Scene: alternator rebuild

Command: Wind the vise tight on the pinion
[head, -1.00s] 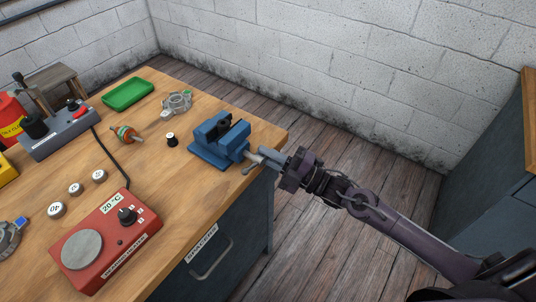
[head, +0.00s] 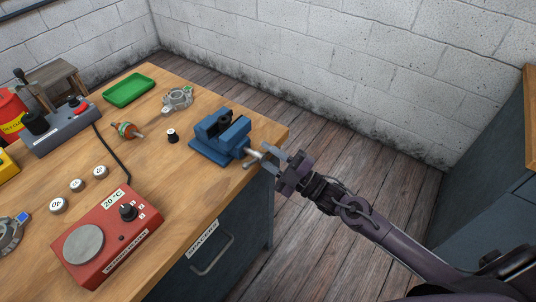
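The blue vise (head: 222,140) stands at the right corner of the wooden bench. A dark piece (head: 225,117), perhaps the pinion, shows between its jaws; most of it is hidden, and I cannot tell how tightly the jaws meet it. The vise's screw and handle bar (head: 252,157) stick out to the right, past the bench edge. My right gripper (head: 269,160) is at the outer end of the screw, its fingers spread apart on either side of it. My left gripper is not in view.
A red bearing heater (head: 105,238) stands at the front of the bench. A black-and-white cap (head: 173,136), a copper-wound rotor (head: 127,130), a metal housing (head: 178,97) and a green tray (head: 128,90) lie left of and behind the vise. The floor to the right is clear.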

